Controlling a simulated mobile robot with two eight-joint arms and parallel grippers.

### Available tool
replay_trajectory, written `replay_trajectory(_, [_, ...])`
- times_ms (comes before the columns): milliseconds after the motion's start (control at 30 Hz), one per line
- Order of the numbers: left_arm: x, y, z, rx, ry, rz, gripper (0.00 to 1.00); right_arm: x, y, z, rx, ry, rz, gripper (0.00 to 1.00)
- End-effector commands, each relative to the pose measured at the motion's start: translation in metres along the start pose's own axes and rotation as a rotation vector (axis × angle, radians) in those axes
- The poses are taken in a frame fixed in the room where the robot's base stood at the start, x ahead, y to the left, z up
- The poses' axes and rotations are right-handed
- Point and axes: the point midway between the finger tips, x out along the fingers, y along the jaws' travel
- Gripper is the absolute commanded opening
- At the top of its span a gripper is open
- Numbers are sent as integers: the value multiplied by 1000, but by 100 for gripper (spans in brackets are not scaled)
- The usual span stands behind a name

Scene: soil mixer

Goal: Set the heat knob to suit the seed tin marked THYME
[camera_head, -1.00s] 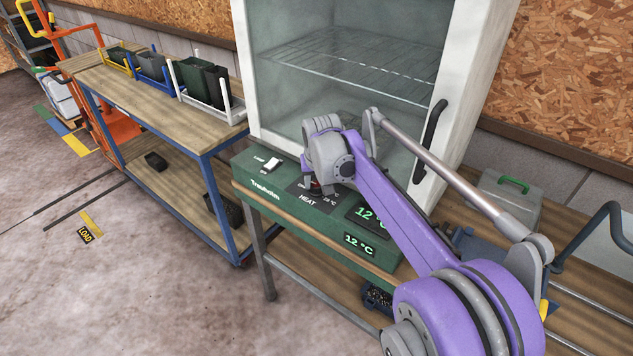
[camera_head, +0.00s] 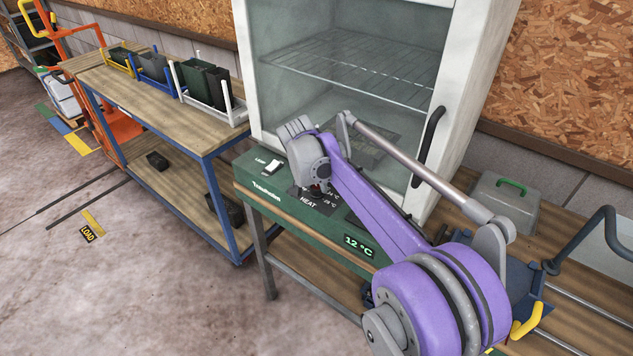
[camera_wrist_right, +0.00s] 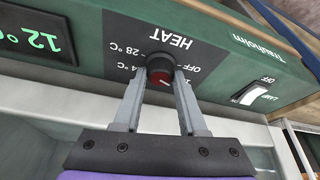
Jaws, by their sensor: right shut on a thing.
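The heat knob (camera_wrist_right: 160,70) is a small dark round knob with a red face and a pale mark, on the green heater panel (camera_head: 275,210) under the glass cabinet. Around it in the right wrist view, which is upside down, I read HEAT, OFF and 28 °C; other labels are partly hidden by the fingers. My right gripper (camera_wrist_right: 161,82) is shut on the knob, one finger each side. In the head view my right gripper (camera_head: 318,187) hides most of the knob. A green display (camera_head: 358,245) reads 12 °C. No tin marked THYME shows. My left gripper is not in view.
A white lamp switch (camera_head: 273,167) sits left of the knob. The glass-fronted cabinet (camera_head: 345,20) with a black handle rises behind the panel. A bench (camera_head: 150,105) with plant pots in racks stands left. A grey box (camera_head: 505,200) with a green handle stands right.

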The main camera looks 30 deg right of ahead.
Motion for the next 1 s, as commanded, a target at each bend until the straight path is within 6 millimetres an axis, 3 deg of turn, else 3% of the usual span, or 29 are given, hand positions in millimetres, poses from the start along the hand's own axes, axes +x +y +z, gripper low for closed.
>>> replay_trajectory(1000, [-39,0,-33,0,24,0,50,0,-6,-3,873,-2,361,0])
